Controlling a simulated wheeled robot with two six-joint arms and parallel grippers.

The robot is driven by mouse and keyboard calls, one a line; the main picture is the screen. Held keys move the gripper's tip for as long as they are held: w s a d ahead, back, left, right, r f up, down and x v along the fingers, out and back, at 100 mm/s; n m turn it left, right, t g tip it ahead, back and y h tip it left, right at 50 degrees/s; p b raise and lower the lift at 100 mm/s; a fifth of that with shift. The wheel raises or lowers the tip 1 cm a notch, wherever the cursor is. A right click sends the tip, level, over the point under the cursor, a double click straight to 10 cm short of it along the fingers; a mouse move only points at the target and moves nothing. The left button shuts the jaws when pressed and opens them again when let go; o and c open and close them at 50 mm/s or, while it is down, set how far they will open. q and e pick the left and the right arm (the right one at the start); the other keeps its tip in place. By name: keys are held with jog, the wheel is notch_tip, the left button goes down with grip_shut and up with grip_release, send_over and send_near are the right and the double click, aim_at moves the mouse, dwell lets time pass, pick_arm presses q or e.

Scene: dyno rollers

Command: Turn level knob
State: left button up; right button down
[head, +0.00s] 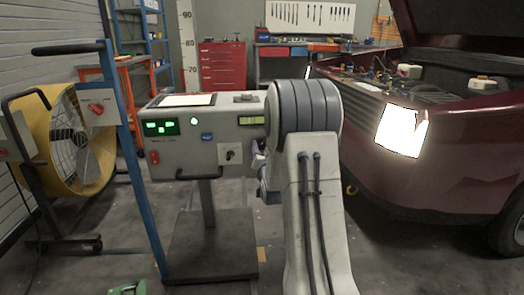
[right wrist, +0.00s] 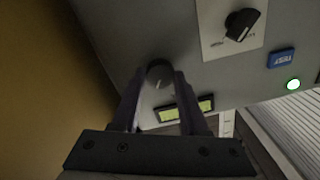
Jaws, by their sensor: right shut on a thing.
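The grey console (head: 190,135) stands on a post in the middle of the head view. A small round dark knob with a pale line (right wrist: 158,72), likely the level knob, sits beside the yellow-green level window (right wrist: 186,110) in the right wrist view. The window also shows in the head view (head: 251,120); there my right arm hides the knob. My right gripper (right wrist: 158,84) is shut on the knob, one finger on either side. In the head view the gripper (head: 259,162) is mostly hidden by my arm. My left gripper is not in view.
A black selector knob (right wrist: 242,23) on a white plate and a blue TEST button (right wrist: 281,58) are on the same face. A yellow fan (head: 72,140) and a blue post (head: 130,150) stand left. A red car (head: 450,160) is right.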

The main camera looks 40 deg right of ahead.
jog(key=m, duration=0.2)
jog(key=m+b, duration=0.1)
jog(key=m, duration=0.1)
jog(key=shift+s+d+f+m, duration=0.1)
jog(key=shift+f+m, duration=0.05)
jog(key=shift+m, duration=0.15)
jog(key=shift+m+h+b, duration=0.3)
jog(key=shift+m+b, duration=0.15)
jog(key=shift+m, duration=1.55)
jog(key=shift+c, duration=2.2)
grip_release()
